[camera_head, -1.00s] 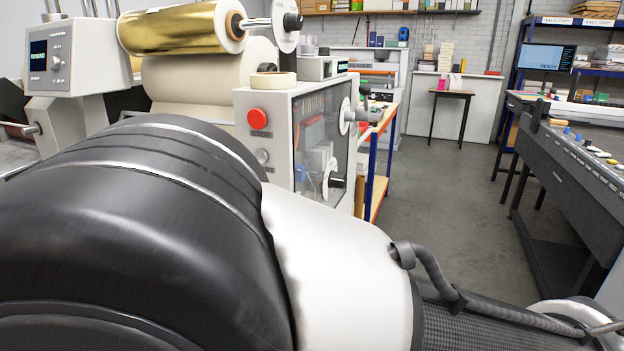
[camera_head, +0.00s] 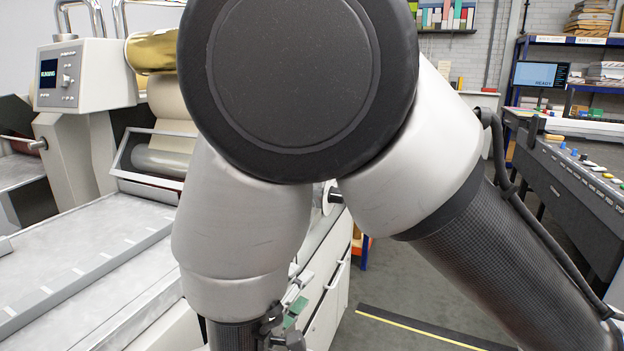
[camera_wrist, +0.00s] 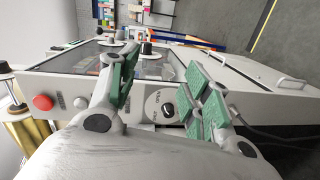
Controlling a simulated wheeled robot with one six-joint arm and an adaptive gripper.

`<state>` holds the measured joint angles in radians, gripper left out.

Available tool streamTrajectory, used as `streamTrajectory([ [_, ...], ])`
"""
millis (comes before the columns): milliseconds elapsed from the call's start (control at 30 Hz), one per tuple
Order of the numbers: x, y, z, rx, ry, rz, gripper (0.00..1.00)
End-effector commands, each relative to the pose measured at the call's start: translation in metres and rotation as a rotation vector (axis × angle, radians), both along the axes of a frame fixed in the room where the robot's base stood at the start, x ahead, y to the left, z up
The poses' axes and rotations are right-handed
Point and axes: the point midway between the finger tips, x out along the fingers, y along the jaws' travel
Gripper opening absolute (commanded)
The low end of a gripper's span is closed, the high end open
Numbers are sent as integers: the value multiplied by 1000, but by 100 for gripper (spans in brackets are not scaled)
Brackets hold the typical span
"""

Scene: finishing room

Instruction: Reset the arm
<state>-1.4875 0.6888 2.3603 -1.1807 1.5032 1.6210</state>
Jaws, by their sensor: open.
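My arm fills the middle of the head view, folded at a large black-capped joint, with a dark forearm reaching down to the bottom edge. My gripper (camera_wrist: 165,92) shows large in the wrist view, its two green-padded fingers spread apart with nothing between them. Behind the fingers is the front of a pale machine cabinet with a black knob (camera_wrist: 169,108). I cannot tell the exact distance. In the head view only a bit of the gripper's green and grey parts shows low in the middle; the rest is hidden or out of frame.
A red button (camera_wrist: 43,102) sits on the cabinet, left of the fingers. A control box with a screen (camera_head: 72,75) and a metal machine bed (camera_head: 70,262) stand left. A grey console (camera_head: 585,180) stands right. Open floor (camera_head: 415,290) lies between cabinet and console.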

Motion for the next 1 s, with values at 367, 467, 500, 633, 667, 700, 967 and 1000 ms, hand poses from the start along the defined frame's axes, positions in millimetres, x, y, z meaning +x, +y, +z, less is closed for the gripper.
streamTrajectory([
  [367,56,-211,81,222,438,-631,48],
  [467,45,-264,94,359,567,-740,48],
  [500,38,-283,99,421,612,-771,48],
  [633,11,-332,111,648,727,-822,48],
  [667,4,-341,114,706,743,-821,48],
  [700,-5,-352,117,781,759,-816,48],
  [967,-55,-391,142,1196,696,-662,48],
  [1000,-60,-393,146,1235,671,-634,48],
])
